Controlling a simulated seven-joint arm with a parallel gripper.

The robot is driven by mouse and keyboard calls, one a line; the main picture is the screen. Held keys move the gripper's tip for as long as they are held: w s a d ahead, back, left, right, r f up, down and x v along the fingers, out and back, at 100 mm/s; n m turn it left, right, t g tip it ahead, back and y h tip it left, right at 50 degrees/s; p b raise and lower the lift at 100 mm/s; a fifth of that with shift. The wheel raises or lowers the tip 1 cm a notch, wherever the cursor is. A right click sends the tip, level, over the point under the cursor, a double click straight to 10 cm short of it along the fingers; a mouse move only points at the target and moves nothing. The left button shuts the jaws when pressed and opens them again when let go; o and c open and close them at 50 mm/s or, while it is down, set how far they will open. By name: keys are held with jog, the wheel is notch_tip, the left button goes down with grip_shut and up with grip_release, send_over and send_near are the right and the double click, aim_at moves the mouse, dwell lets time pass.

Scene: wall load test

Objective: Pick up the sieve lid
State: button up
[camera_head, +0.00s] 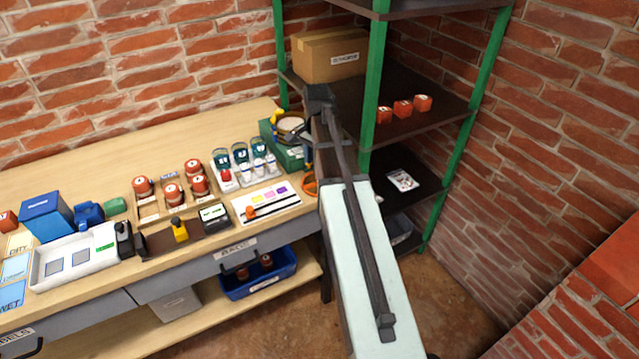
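A round, brass-rimmed piece with a pale top (290,124) sits on the green box (284,152) at the right end of the bench. It looks like a sieve, but I cannot tell its lid apart from its body at this size. My gripper (306,140) is just right of this round piece, in front of the shelf post. The dark arm parts partly cover the round piece's right side. The fingers are small and blend with the arm, so their opening does not show. I cannot tell whether they touch anything.
The bench (215,135) holds bottles, red-topped jars (173,192), a white tray (78,258) and a blue box (46,216). A green-posted shelf (375,90) with a cardboard box (328,54) stands close on the right. The bench's back strip is clear.

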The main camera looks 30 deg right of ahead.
jog(key=shift+d+f, duration=0.2)
jog(key=shift+f, duration=1.3)
jog(key=shift+d+f, duration=0.2)
jog(key=shift+f, duration=1.25)
grip_shut()
